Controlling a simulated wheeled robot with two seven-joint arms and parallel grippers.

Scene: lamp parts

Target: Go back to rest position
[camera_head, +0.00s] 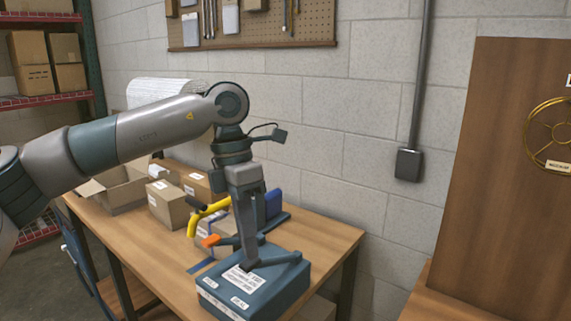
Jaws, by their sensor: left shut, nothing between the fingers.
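My left gripper (250,264) points straight down on an arm that comes in from the left. Its fingers are shut, with nothing visible between them. The fingertips are over the top of a blue-grey box (285,291) with white labels, near the front of the wooden table (326,239). I cannot tell whether they touch the box. My right gripper is not in the head view.
Cardboard boxes (167,203) stand on the table's left half, with a yellow tool (196,222) beside them. A tall wooden panel (507,150) with a brass wheel stands at right. A pegboard (318,20) hangs on the block wall behind.

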